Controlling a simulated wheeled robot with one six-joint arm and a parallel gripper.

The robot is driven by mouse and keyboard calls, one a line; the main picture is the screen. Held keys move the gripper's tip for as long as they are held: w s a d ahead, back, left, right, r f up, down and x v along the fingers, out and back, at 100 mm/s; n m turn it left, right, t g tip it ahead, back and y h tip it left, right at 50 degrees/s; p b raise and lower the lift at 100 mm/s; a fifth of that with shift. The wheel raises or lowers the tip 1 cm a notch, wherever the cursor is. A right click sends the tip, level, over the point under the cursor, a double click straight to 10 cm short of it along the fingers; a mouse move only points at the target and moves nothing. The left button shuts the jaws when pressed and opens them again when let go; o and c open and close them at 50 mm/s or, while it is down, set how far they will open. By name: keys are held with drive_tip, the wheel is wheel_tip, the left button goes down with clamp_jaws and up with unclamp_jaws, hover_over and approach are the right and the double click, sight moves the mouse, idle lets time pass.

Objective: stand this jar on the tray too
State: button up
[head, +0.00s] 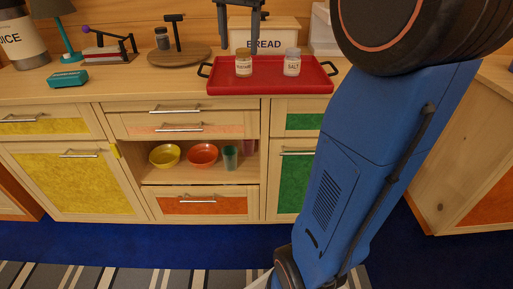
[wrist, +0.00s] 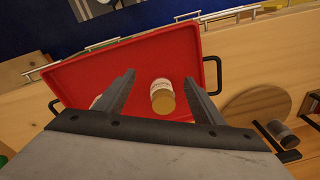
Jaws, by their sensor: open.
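A red tray (head: 270,88) with black handles lies on the wooden counter. A small jar (head: 243,66) with a pale lid and a label too small to read stands upright on its left part. A jar labelled SALT (head: 291,64) stands to its right on the tray, apart from it. My gripper (head: 238,48) is open above and behind the left jar. In the wrist view the labelled jar (wrist: 163,98) shows in the gap between my open fingers (wrist: 159,77), with red tray (wrist: 85,68) around it. The other jar is mostly hidden behind the left finger there.
A bread box (head: 280,30) stands behind the tray.

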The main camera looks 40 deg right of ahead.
drive_tip(key=s+a+f+n+t, duration=0.2)
drive_tip(key=s+a+f+n, duration=0.3)
drive_tip(key=s+f, duration=0.7)
drive_tip(key=s+a+f+n+t, duration=0.1)
drive_tip(key=s+a+f+n, duration=0.5)
drive_tip(key=s+f, duration=0.6)
drive_tip(key=shift+s+f+t, duration=0.15)
drive_tip(key=shift+s+t, duration=0.1)
drive_tip(key=shift+t, duration=0.15)
